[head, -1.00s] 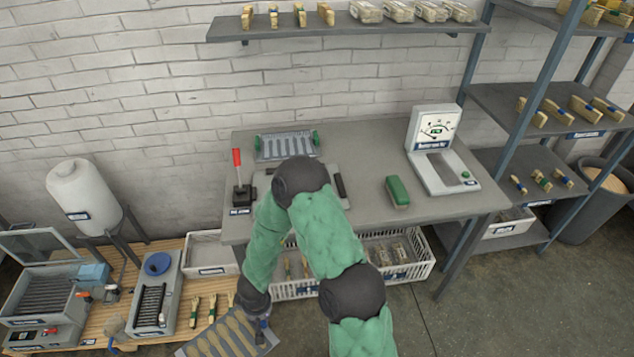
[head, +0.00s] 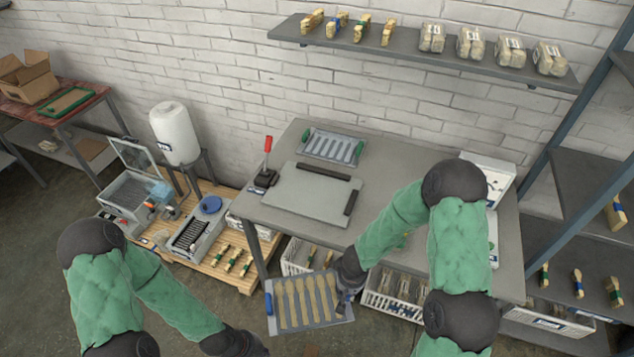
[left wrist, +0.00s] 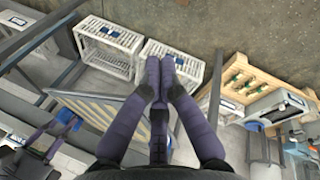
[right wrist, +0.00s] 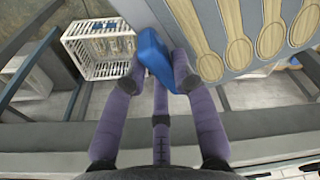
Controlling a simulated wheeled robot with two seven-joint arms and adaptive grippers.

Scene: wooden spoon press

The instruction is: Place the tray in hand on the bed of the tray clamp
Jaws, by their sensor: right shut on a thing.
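The tray in hand (head: 277,328) is a grey board with several pale wooden spoons and blue end handles. It is in front of the bench, apart from the clamp. My right gripper (head: 345,298) is shut on its right-end blue handle (right wrist: 152,55). The tray clamp's bed (head: 312,194) is a bare grey plate on the bench, with black bars along its back and right edges. A red lever (head: 267,145) stands at its left. My left gripper (left wrist: 160,72) is empty, its fingertips together; in the head view it is at the bottom edge, partly cut off.
Another tray with green handles (head: 333,147) lies behind the clamp on the bench (head: 400,165). White crates (head: 393,303) stand below the bench. My right arm hides part of the scale (head: 487,170). A shelf (head: 420,57) hangs above.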

